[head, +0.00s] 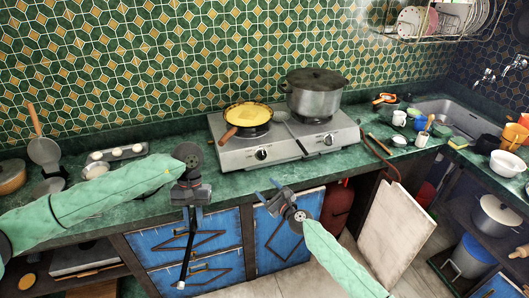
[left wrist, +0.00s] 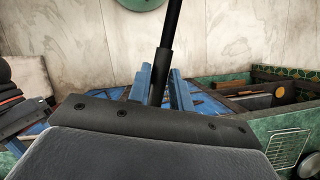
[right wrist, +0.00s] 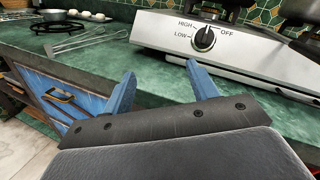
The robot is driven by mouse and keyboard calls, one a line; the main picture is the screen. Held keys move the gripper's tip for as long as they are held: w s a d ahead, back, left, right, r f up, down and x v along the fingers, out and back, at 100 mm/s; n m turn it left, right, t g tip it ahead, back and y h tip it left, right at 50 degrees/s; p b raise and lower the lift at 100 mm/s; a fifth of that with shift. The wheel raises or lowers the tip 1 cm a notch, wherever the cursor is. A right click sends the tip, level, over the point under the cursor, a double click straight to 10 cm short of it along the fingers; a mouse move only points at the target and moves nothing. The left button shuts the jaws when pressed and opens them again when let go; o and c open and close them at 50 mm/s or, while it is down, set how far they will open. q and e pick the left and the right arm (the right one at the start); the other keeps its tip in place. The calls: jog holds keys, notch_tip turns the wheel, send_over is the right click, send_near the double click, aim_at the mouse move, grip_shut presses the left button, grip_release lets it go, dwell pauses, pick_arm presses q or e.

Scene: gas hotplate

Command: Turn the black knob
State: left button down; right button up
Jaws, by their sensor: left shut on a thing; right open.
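The gas hotplate (head: 225,152) stands on the green counter with two black knobs on its front, a left knob (head: 261,154) and a right knob (head: 328,139). The right wrist view shows one black knob (right wrist: 204,39) up close, with HIGH, LOW and OFF printed around it. My right gripper (head: 267,190) is open and empty, in front of the counter edge and below the left knob, apart from it. My left gripper (head: 192,213) is shut on a thin black rod (head: 188,250), in front of the blue cabinet. The rod also shows between its fingers in the left wrist view (left wrist: 169,35).
A frying pan (head: 247,115) with yellow food and a lidded pot (head: 315,98) stand on the hotplate. A ladle (head: 302,146) rests against its front between the knobs. A pale board (head: 397,230) leans at the cabinets. Cups and bowls crowd the sink side.

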aim_at(264, 158)
pick_arm(q)
jog(key=shift+r+p, duration=0.55)
jog(key=shift+r, duration=0.3)
pick_arm(e)
jog(key=w+d+r+m+t+h, duration=0.1)
jog(key=w+d+r+m+h, duration=0.1)
jog(key=w+d+m, duration=0.35)
pick_arm(q)
notch_tip(264, 158, down, 3)
jog(key=b, duration=0.3)
pick_arm(e)
jog(key=shift+n, duration=0.45)
jog(key=x, duration=1.3)
jog(key=shift+s+a+r, duration=0.1)
jog(key=shift+s+r, duration=0.05)
pick_arm(q)
jog(key=shift+r, duration=0.1)
pick_arm(e)
jog(key=c, duration=1)
